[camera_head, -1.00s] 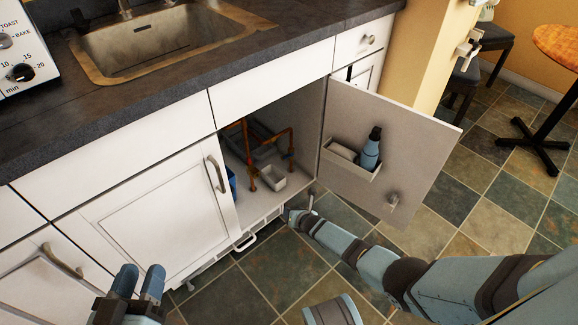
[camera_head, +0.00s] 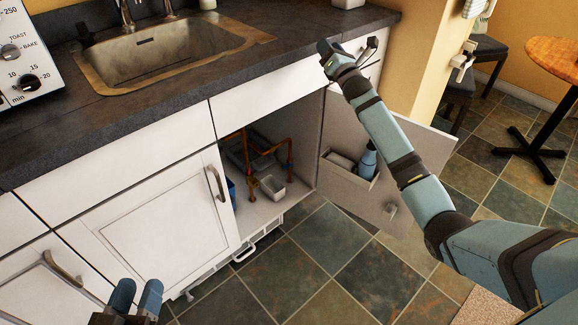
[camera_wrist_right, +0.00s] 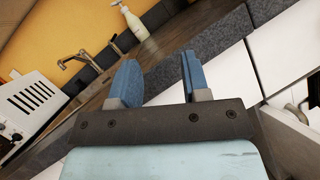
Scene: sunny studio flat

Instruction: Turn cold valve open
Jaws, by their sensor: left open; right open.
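Copper pipes (camera_head: 262,150) run inside the open cabinet under the sink. A small blue part (camera_head: 290,157) shows on the right-hand pipe, but I cannot tell for sure that it is the cold valve or how it is turned. My right gripper (camera_head: 328,51) is raised above the open cabinet door, near the counter's front edge, apart from the pipes. In the right wrist view the right gripper (camera_wrist_right: 160,62) is open with nothing between its fingers. My left gripper (camera_head: 138,292) is open and empty at the bottom left, in front of the closed cabinet door.
The open cabinet door (camera_head: 338,130) carries a bin with a blue bottle (camera_head: 368,160). A small grey container (camera_head: 272,187) stands under the pipes. The sink (camera_head: 165,50) and toaster oven (camera_head: 27,62) are on the counter. Floor before the cabinet is clear.

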